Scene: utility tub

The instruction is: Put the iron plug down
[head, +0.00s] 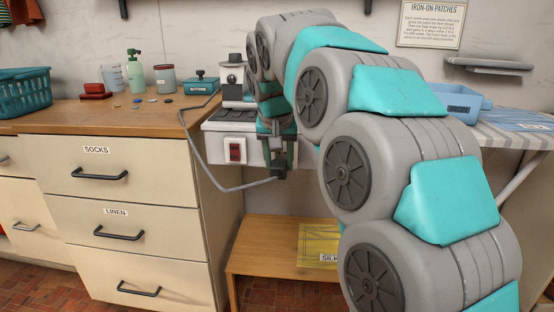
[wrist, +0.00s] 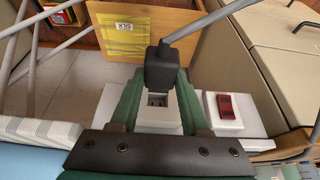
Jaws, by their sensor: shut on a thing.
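The iron plug (head: 278,172) is a dark block on a grey cord. My gripper (head: 277,150) points down at the front of a white box with a red switch (head: 236,152). In the wrist view, the green fingers of my gripper (wrist: 160,76) are shut on the iron plug (wrist: 162,62), one on each side. A pale face with dark slots (wrist: 157,100) shows between the fingers, just below the plug. The white box (wrist: 230,127) lies behind the fingers. I cannot tell whether the plug touches it.
The grey cord (head: 202,160) loops left and up towards the wooden counter (head: 100,114). Drawers (head: 115,175) stand left. A low wooden bench (head: 265,262) with a yellow packet (head: 318,243) is below. The ironing board (head: 510,136), bearing a blue tray (head: 462,104), is right.

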